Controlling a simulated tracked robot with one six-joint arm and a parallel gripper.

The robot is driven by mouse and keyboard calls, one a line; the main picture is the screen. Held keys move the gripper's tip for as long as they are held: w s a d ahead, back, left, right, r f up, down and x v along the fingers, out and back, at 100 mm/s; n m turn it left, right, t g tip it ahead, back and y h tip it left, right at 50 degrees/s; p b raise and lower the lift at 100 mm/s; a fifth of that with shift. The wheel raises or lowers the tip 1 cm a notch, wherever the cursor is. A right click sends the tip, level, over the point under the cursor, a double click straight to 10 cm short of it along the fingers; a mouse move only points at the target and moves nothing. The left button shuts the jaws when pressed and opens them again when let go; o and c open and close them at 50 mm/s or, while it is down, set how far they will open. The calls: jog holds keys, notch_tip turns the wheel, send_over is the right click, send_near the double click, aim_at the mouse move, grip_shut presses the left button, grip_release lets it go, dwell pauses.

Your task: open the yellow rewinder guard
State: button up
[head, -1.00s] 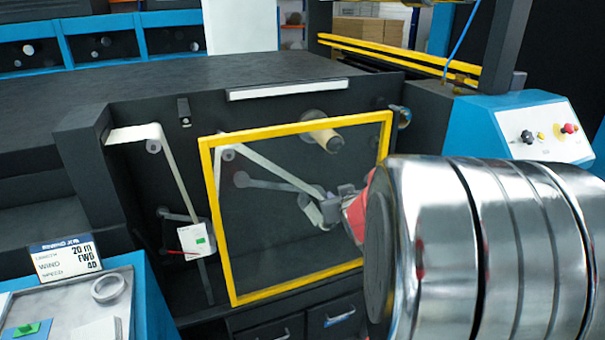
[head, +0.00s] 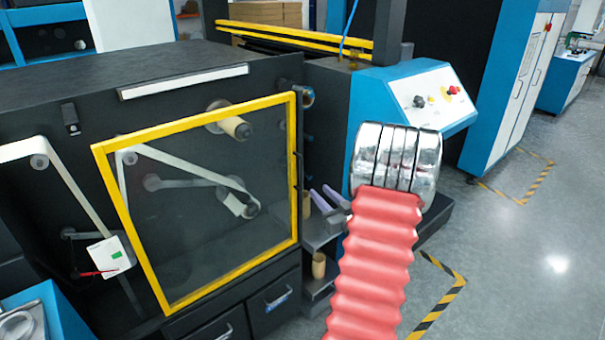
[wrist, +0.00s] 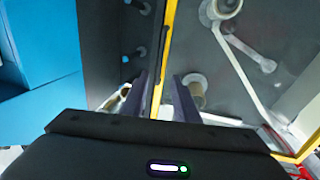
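The yellow rewinder guard (head: 128,232) is a clear panel in a yellow frame. In the head view it stands across the front of the dark machine and looks shut. A thin dark handle seems to run along its right edge. My gripper (head: 321,190) is just right of that edge, its two purple-grey fingers apart. In the wrist view my gripper (wrist: 160,90) is open, and the yellow frame edge (wrist: 168,40) runs between the fingers in the picture. Nothing is seen held. I cannot tell whether a finger touches the frame or handle.
Behind the guard are a roll core (head: 236,127) and a pale web. Right of it is a shelf with a cardboard core (head: 318,265). A blue control console (head: 385,95) stands behind my arm. Drawers (head: 270,298) sit below the guard. The grey floor at right is open.

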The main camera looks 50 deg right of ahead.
dwell(0.3)
send_over(302, 188)
jog(key=shift+w+d, duration=0.15)
jog(key=shift+w, duration=0.1)
dwell(0.5)
jog(key=shift+c, duration=0.5)
grip_shut()
